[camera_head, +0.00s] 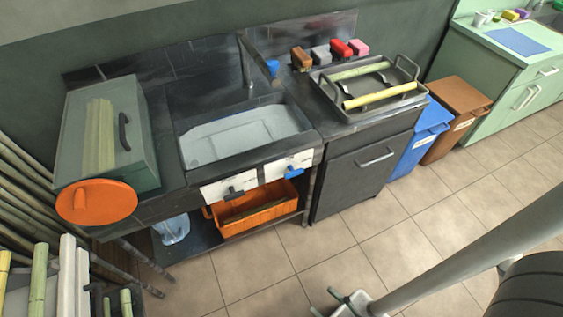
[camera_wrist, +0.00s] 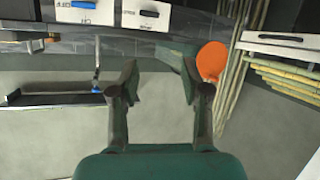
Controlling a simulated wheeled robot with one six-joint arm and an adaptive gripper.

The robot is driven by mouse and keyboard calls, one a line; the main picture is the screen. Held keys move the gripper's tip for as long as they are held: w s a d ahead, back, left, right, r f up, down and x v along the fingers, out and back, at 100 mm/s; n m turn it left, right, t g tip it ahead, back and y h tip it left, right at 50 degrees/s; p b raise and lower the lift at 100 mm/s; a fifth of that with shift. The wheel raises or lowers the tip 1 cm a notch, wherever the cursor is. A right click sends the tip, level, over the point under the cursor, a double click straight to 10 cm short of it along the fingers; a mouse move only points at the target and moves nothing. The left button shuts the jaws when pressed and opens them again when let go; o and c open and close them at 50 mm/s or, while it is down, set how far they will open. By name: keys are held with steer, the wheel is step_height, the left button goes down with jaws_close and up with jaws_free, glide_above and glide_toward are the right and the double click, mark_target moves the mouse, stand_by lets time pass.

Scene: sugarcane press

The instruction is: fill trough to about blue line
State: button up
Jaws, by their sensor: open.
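The dark rectangular trough (camera_head: 292,104) is set into the black counter in the head view, with a pale grey inside. I cannot tell whether it holds water, and I cannot make out a blue line. A thin tap (camera_head: 247,72) stands behind it. Two white panels are below its front edge, one with a dark handle (camera_head: 234,193) and one with a blue handle (camera_head: 293,172). The panels also show at the top of the wrist view, blue (camera_wrist: 85,5) and dark (camera_wrist: 148,14). My gripper (camera_wrist: 160,85) is open and empty in the wrist view.
A glassy box with a dark handle (camera_head: 123,131) and an orange disc (camera_head: 96,201) stand left of the trough. A tray (camera_head: 345,106) with cane pieces is right. An orange crate (camera_head: 260,217) is below. Blue (camera_head: 425,135) and brown (camera_head: 457,100) bins stand right.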

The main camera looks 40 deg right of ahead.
steer(key=w+d+f+n+g+h, duration=0.1)
steer(key=w+f+n, duration=0.15)
steer(key=f, duration=0.25)
steer(key=w+d+f+n+g, duration=0.1)
steer(key=w+f, duration=0.2)
steer(key=f, duration=0.2)
steer(key=n+g+h, duration=0.2)
steer(key=g+h, duration=0.2)
steer(key=h, duration=1)
glide_toward(295, 171)
steer(key=x, duration=0.7)
steer(key=f+x, duration=0.1)
steer(key=x, duration=0.2)
steer(key=shift+d, duration=0.1)
jaws_close()
